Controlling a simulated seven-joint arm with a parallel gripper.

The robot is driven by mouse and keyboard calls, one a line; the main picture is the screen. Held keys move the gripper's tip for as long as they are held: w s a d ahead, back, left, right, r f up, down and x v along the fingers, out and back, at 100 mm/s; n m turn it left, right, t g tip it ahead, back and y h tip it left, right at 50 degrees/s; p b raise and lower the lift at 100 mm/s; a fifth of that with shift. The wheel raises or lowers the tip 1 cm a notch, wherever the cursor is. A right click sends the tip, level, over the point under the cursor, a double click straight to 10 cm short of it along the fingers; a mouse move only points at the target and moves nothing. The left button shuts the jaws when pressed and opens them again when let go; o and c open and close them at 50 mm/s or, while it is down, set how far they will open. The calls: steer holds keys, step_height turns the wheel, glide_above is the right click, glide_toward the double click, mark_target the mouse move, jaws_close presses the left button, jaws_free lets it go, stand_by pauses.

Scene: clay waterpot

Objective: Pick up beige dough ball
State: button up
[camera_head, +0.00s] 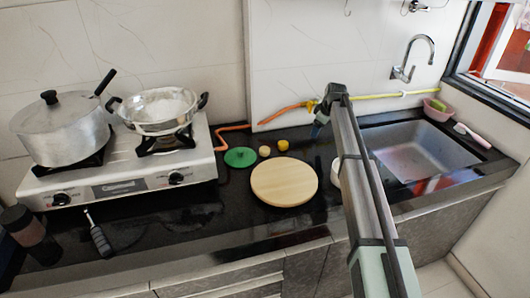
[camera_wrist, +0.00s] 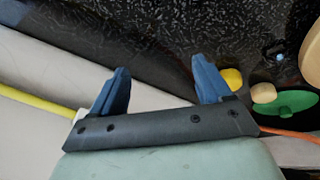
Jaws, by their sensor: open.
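The beige dough ball (camera_head: 264,151) is a small pale lump on the black counter, between a green disc (camera_head: 240,157) and a yellow lump (camera_head: 283,145). It also shows in the wrist view (camera_wrist: 263,93), right of my fingers and partly over the green disc's edge in the picture. My gripper (camera_head: 320,124) is above the counter, to the right of the dough ball in the head view. In the wrist view its two blue fingers (camera_wrist: 161,72) are spread apart with nothing between them. The dough ball is outside the fingers.
A round wooden board (camera_head: 284,182) lies in front of the dough ball. A stove (camera_head: 120,175) with a lidded pot (camera_head: 60,131) and a pan (camera_head: 160,110) stands left. An orange hose (camera_head: 287,112) runs along the wall. The sink (camera_head: 415,150) is right.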

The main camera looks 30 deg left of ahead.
steer(key=s+a+r+n+g+h, duration=0.2)
steer(key=s+a+r+n, duration=0.1)
steer(key=s+a, duration=0.55)
steer(key=s+a+r+n+g+h, duration=0.1)
steer(key=s+a+r+n, duration=0.25)
steer(key=s+a, duration=0.5)
glide_above(264, 148)
steer(key=f, duration=0.8)
steer(key=shift+w+a+f, duration=0.2)
steer(key=shift+s+d+f, duration=0.15)
steer(key=shift+f, duration=1.2)
steer(key=shift+s+d+f, duration=0.1)
steer(key=shift+f, duration=1.2)
steer(key=shift+c, duration=0.2)
steer(key=c, duration=1.1)
